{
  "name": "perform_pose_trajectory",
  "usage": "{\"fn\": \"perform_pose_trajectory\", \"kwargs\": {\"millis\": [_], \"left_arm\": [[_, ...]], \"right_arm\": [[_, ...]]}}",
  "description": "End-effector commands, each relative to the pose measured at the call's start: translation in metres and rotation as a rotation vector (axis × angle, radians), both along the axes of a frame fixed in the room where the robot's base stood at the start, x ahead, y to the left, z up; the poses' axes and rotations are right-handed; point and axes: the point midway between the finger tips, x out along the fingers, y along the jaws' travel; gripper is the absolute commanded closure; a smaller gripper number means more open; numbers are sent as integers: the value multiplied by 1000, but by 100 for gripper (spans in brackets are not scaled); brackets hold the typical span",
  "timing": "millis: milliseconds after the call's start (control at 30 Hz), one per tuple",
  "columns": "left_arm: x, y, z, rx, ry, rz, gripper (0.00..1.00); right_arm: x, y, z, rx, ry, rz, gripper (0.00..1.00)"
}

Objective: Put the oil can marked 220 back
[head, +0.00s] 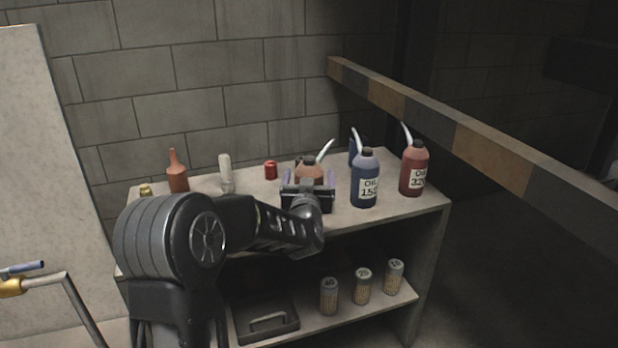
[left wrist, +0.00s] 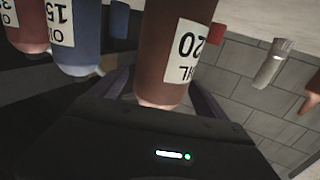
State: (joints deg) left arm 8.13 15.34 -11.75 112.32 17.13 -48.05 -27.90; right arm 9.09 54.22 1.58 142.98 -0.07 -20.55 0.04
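A brown-red oil can (head: 309,170) with a pale slanted spout stands on the upper shelf top behind my left gripper. In the head view the gripper hides its label. In the left wrist view, which is upside down, the can (left wrist: 165,50) fills the middle, and its cut-off label reads "20" with part of "OIL". My left gripper (head: 308,180) has its fingers apart, one on each side of the can, with narrow gaps that suggest no grip. My right gripper is not in view.
A striped beam (head: 480,150) crosses at right.

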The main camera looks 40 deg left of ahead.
Motion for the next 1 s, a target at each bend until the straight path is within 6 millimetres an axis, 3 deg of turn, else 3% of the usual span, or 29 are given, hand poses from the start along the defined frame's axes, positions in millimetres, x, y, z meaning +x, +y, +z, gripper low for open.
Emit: {"fn": "perform_pose_trajectory", "kwargs": {"millis": [433, 1000], "left_arm": [[-7, -5, 3, -1, -1, 0, 13], [-93, -61, 5, 0, 0, -1, 13]], "right_arm": [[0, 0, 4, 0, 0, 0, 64], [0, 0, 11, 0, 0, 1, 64]]}}
